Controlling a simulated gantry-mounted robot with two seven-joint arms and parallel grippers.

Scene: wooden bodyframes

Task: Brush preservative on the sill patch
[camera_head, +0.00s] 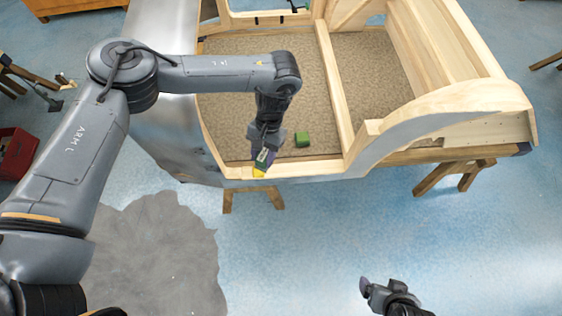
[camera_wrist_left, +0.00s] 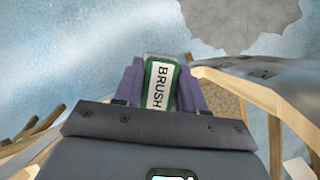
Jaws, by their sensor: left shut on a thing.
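My left gripper (camera_head: 263,155) is shut on the brush, whose green handle (camera_wrist_left: 160,85) with a white BRUSH label shows between the purple fingers in the left wrist view. In the head view the gripper points down over the front wooden sill (camera_head: 310,168) of the bodyframe. A yellow piece (camera_head: 259,171) shows just below the fingers at the sill; I cannot tell whether it is the brush tip or the patch. Contact there is unclear. My right gripper (camera_head: 374,289) is low at the right, away from the frame; its jaw opening is unclear.
A small green block (camera_head: 302,140) sits on the brown floor panel (camera_head: 240,60), right of my left gripper. A wooden trestle (camera_head: 455,175) supports the frame. A red crate (camera_head: 14,152) stands at the far left.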

